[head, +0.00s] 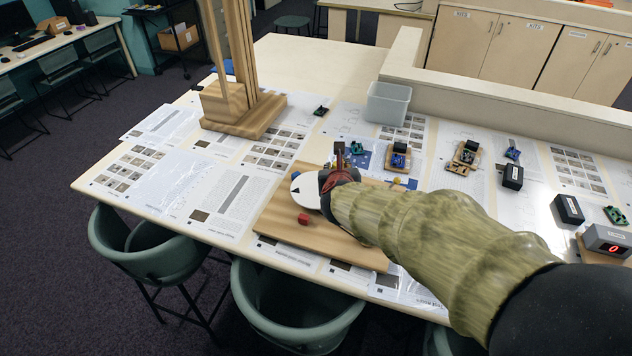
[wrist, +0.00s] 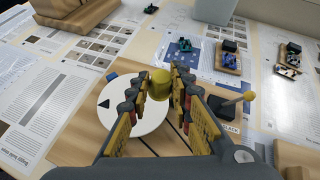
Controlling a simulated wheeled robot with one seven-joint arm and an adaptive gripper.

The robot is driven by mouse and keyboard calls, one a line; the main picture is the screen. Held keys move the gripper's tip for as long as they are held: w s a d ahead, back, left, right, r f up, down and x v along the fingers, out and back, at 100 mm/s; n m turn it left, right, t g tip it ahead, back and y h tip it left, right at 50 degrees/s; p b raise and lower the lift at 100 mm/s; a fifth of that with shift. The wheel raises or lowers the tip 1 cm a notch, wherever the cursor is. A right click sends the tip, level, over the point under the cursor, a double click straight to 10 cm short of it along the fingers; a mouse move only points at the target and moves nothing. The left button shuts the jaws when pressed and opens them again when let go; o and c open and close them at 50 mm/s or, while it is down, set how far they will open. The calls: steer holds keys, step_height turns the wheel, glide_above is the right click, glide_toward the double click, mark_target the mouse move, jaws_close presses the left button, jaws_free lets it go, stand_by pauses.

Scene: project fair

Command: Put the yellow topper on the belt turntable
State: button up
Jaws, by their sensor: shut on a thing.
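In the wrist view the yellow topper (wrist: 160,84), a small rounded yellow piece, sits between the fingertips of my gripper (wrist: 157,88), which is shut on it. Behind and below it is the white disc of the belt turntable (wrist: 149,121), with a black triangle mark. The topper appears over the disc's far part; I cannot tell whether they touch. In the head view the disc (head: 305,191) shows at the left of my gripper, on a wooden board (head: 325,246). My arm and gripper hide the rest of the turntable there.
A wooden tower (head: 240,109) stands behind to the left, a grey bin (head: 388,104) at the back. Small electronics boards lie to the right.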

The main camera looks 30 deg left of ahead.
steer(key=b, duration=0.1)
glide_above(316, 191)
step_height(316, 191, down, 7)
steer(key=shift+s, duration=0.1)
steer(key=shift+f+b, duration=0.75)
steer(key=shift+f, duration=0.6)
steer(key=shift+f, duration=0.15)
steer(key=o, duration=0.9)
steer(key=shift+s+r, duration=0.2)
steer(key=shift+r, duration=0.15)
steer(key=p+v, duration=0.2)
steer(key=v, duration=0.9)
steer(key=shift+s+d, duration=0.2)
